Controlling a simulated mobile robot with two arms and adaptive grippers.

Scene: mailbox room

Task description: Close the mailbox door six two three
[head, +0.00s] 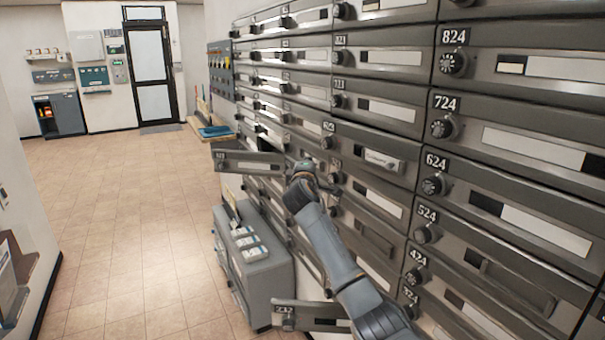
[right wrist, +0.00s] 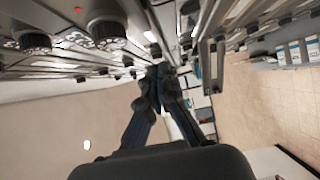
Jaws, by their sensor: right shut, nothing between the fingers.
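The label 623 shows in the head view on a grey mailbox door (head: 350,143), left of mailbox 624. My left gripper is not in view.
A second door (head: 312,317) stands open low down, left of my right forearm. A grey cabinet (head: 252,262) stands on the floor under the mailboxes. Round knobs (head: 432,185) stick out from the fronts. The tiled floor at left is clear.

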